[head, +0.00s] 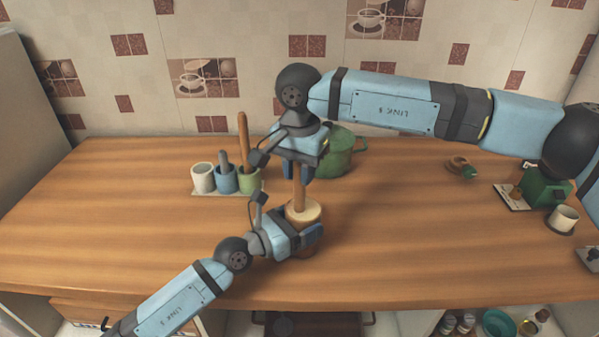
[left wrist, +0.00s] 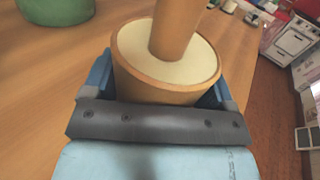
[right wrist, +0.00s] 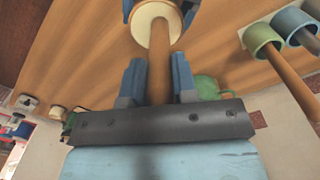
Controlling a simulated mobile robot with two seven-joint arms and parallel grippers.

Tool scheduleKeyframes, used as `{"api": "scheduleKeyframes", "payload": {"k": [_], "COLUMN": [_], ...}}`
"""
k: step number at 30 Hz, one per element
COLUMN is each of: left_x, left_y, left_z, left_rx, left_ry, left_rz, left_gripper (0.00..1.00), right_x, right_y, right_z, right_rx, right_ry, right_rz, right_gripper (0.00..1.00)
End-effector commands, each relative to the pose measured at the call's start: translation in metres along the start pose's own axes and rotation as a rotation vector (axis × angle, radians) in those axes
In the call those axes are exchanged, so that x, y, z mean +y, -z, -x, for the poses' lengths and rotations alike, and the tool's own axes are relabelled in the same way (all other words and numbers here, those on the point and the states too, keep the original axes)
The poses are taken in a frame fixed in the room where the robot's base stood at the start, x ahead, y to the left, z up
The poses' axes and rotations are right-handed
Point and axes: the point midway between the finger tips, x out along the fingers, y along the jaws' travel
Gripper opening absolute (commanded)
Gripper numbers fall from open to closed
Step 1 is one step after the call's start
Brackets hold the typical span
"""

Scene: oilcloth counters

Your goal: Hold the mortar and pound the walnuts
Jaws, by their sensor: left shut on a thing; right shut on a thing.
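The wooden mortar (head: 302,212) stands on the counter near the front, with a pale cream top inside its rim. My left gripper (head: 298,240) is shut around its body from the left; in the left wrist view the mortar (left wrist: 125,72) sits between the fingers. My right gripper (head: 301,160) is above the mortar and shut on the wooden pestle (head: 300,193). The pestle stands roughly upright, its lower end at the mortar's opening. It also shows between the fingers in the right wrist view (right wrist: 159,85). I cannot make out any walnuts.
A rack (head: 222,193) of white, blue and green cups with handles stands to the left. A green lidded pot (head: 340,152) is behind my right gripper. A green grinder (head: 543,190) and white cup (head: 563,218) stand at the right. The counter's left side is clear.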

Motion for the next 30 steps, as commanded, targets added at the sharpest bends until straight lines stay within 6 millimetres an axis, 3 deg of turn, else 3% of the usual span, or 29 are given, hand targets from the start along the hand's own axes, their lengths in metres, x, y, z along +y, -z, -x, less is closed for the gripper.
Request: {"api": "scheduleKeyframes", "payload": {"k": [10,30], "left_x": [0.0,0.0], "left_y": [0.0,0.0], "left_z": [0.0,0.0], "left_rx": [0.0,0.0], "left_ry": [0.0,0.0], "left_rz": [0.0,0.001], "left_gripper": [0.48,0.48], "right_x": [0.0,0.0], "right_y": [0.0,0.0], "right_z": [0.006,0.073], "right_rx": [0.001,0.001], "right_ry": [0.001,0.001], "right_rz": [0.0,0.0], "right_gripper": [0.02,0.02]}}
